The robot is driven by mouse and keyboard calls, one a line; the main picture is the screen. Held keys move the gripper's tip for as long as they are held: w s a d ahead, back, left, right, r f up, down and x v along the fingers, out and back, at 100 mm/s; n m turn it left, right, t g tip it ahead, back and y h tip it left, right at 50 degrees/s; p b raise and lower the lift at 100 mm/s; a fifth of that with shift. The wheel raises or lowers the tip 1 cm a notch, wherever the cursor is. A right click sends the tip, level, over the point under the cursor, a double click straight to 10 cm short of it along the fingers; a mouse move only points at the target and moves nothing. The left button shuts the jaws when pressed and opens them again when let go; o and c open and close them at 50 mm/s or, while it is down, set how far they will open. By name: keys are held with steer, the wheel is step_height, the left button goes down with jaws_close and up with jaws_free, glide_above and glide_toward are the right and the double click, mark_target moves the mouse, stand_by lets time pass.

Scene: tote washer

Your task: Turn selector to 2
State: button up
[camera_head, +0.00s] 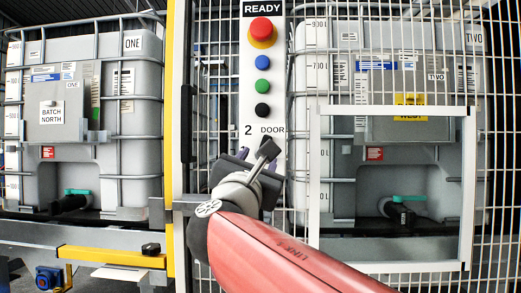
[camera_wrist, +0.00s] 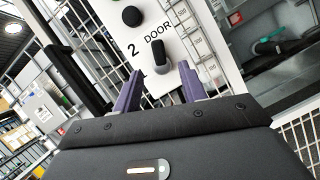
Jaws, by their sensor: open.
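The selector (camera_wrist: 161,60) is a dark knob with a grey-edged handle on a white control panel (camera_head: 262,92). In the wrist view it sits just below the printed words "2" and "DOOR". Which mark its handle points to is not clear. My gripper (camera_wrist: 159,69) is open, with one purple finger on each side of the selector; whether they touch it cannot be told.
Above the label on the panel are a red mushroom button (camera_head: 262,32) and blue (camera_head: 262,63), green (camera_head: 263,87) and black (camera_head: 262,110) buttons. Wire mesh fencing and a framed window (camera_head: 467,190) stand beside it. Caged white tanks (camera_head: 130,100) are behind.

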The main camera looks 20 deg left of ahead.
steer(key=p+x, duration=0.2)
steer(key=x, duration=0.5)
steer(key=shift+w+r, duration=0.2)
steer(key=shift+w, duration=0.1)
steer(key=shift+a, duration=0.1)
jaws_close()
